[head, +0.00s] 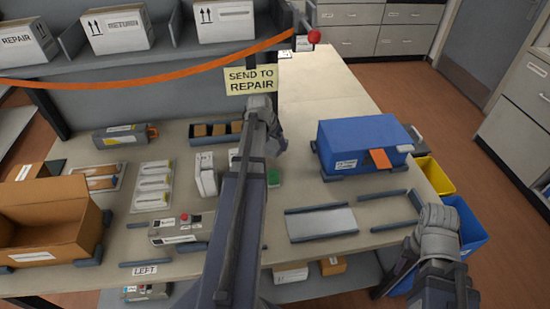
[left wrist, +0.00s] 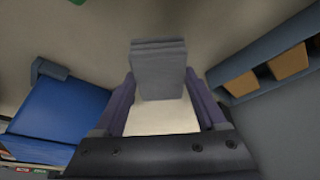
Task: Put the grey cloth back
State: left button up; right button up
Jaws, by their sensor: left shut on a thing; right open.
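The grey cloth (left wrist: 158,68), a folded block, is between the fingertips of my left gripper (left wrist: 160,82) in the left wrist view. The gripper is shut on it, above a pale surface. In the head view, my left gripper (head: 264,112) is over the back of the table, just below the "SEND TO REPAIR" sign. There I cannot make the cloth out clearly from the gripper. My right gripper (head: 437,228) is open and empty, beside the table's right front edge.
A blue box (head: 362,145) stands right of my left arm. A dark tray with brown blocks (head: 215,132) is left of it. An open carton (head: 48,222) is at the left. A grey plate (head: 320,222) lies in front. The back right tabletop (head: 325,88) is clear.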

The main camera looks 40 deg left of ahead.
pick_arm(q)
jog(key=shift+f, duration=0.2)
notch_tip(320, 180, down, 4)
jog(key=b, duration=0.3)
jog(key=shift+b, duration=0.4)
jog(key=shift+r, duration=0.15)
jog(key=o, duration=1)
jog(key=shift+f, duration=0.2)
jog(key=o, duration=0.4)
jog(key=shift+r, duration=0.2)
